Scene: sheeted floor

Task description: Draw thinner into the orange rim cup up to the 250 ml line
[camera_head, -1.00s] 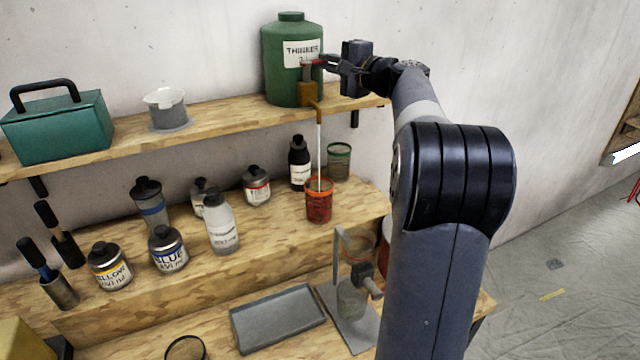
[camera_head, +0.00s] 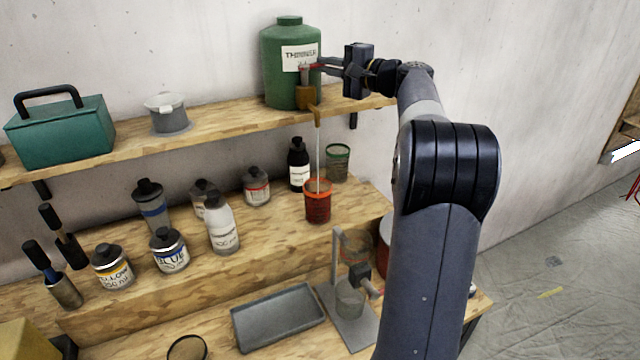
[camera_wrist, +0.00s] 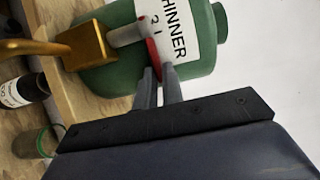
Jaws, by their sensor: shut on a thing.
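The green thinner drum (camera_head: 279,70) stands on the upper shelf, with a brass tap (camera_head: 307,97) at its front. My gripper (camera_head: 320,66) is shut on the tap's red lever (camera_wrist: 152,62), seen between the fingertips in the wrist view. A thin pale stream (camera_head: 318,155) runs from the spout down into the orange rim cup (camera_head: 318,207), which stands upright on the lower shelf below. The cup looks red-orange; its level and 250 ml line are too small to read. The wrist view also shows the drum (camera_wrist: 203,60) and the brass tap (camera_wrist: 88,46).
A green rim cup (camera_head: 338,162) and a dark bottle (camera_head: 299,165) stand close behind the orange rim cup. Several paint bottles stand to its left. A stand with a cup (camera_head: 350,300) and a grey tray (camera_head: 278,316) are below. A teal toolbox (camera_head: 60,132) sits upper left.

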